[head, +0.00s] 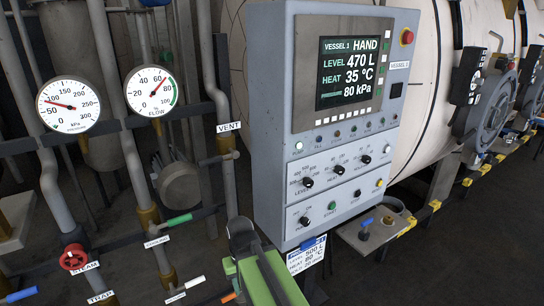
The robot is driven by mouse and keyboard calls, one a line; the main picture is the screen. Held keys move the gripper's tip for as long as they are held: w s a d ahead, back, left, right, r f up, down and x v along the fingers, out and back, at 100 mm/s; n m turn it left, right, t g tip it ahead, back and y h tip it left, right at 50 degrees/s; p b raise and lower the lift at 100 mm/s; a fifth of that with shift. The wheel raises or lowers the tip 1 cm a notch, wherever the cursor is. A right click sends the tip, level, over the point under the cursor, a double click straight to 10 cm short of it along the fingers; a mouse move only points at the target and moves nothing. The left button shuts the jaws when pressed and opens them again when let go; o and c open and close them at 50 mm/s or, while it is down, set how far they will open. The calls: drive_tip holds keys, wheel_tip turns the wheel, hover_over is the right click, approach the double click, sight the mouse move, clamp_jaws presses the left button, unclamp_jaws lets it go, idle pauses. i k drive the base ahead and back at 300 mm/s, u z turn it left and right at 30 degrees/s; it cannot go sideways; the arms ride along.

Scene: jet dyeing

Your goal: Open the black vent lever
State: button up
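The white VENT label (228,127) is on the pipework left of the grey control panel. Just below it is a pipe fitting with a short grey crosspiece (218,158). A dark upright bar (220,62) stands above the label; I cannot tell for sure whether it is the black vent lever. My gripper (242,232) is dark and sits at the end of my green arm, low in the picture, below the label and apart from it. Its fingers are too unclear to show whether they are open, and nothing shows held in it.
The control panel (272,130) stands close right of my gripper, its screen reading 80 kPa. Pressure (68,106) and flow (151,91) gauges are at left. A green lever (178,220), a white lever (190,284) and a red handwheel (74,257) sit low left.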

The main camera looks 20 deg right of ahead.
sight(236, 154)
drive_tip(key=z, duration=0.35)
drive_tip(key=k, duration=0.3)
drive_tip(key=u, duration=0.35)
drive_tip(key=i, duration=0.3)
drive_tip(key=u, duration=0.55)
drive_tip(key=k, duration=0.6)
drive_tip(key=u, duration=0.45)
drive_tip(key=i, duration=1)
drive_tip(key=u, duration=0.05)
